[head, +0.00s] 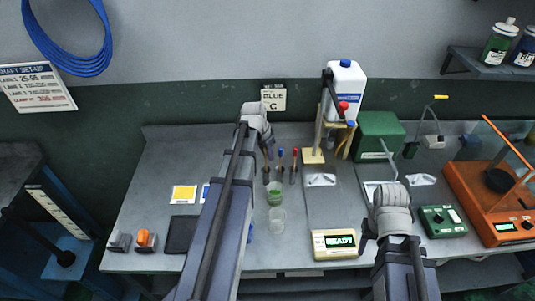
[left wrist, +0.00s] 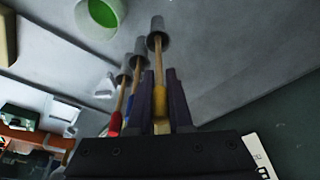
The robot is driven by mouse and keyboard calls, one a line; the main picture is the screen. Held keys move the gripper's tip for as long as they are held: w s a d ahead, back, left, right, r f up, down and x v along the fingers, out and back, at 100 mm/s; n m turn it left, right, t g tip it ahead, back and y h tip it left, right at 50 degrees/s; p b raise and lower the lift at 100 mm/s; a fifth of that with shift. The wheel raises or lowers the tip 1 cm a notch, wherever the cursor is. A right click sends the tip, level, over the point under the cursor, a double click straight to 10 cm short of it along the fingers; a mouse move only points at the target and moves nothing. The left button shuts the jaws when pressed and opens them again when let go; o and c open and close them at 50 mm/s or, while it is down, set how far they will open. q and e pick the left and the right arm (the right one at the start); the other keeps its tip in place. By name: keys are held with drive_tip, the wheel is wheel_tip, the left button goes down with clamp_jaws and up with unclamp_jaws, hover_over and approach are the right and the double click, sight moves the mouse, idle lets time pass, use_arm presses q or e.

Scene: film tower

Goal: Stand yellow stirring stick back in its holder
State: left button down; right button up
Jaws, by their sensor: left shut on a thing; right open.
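My left gripper (left wrist: 162,98) is shut on the yellow stirring stick (left wrist: 158,66), near its yellow-marked end. In the left wrist view the stick's wooden shaft runs from the fingers to a small grey holder cup (left wrist: 158,23). Its far end overlaps that cup's mouth; I cannot tell how deep it is. Red (left wrist: 116,122) and blue (left wrist: 128,106) sticks stand in two grey cups beside it. In the head view my left gripper (head: 268,146) is above the leftmost cup (head: 266,178). My right gripper (head: 364,239) is open and empty at the front right.
A beaker with green liquid (head: 275,195) and a clear beaker (head: 277,220) stand just in front of the holder cups. A wooden stand (head: 313,156) and a white bottle (head: 345,83) are to the right. A scale (head: 334,244) stands at the front.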

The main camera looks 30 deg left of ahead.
use_arm(q)
drive_tip(key=c, duration=0.8)
unclamp_jaws()
drive_tip(key=shift+o, duration=0.2)
drive_tip(key=shift+r, duration=0.1)
drive_tip(key=p+v, duration=0.7)
drive_tip(key=shift+r+p, duration=0.3)
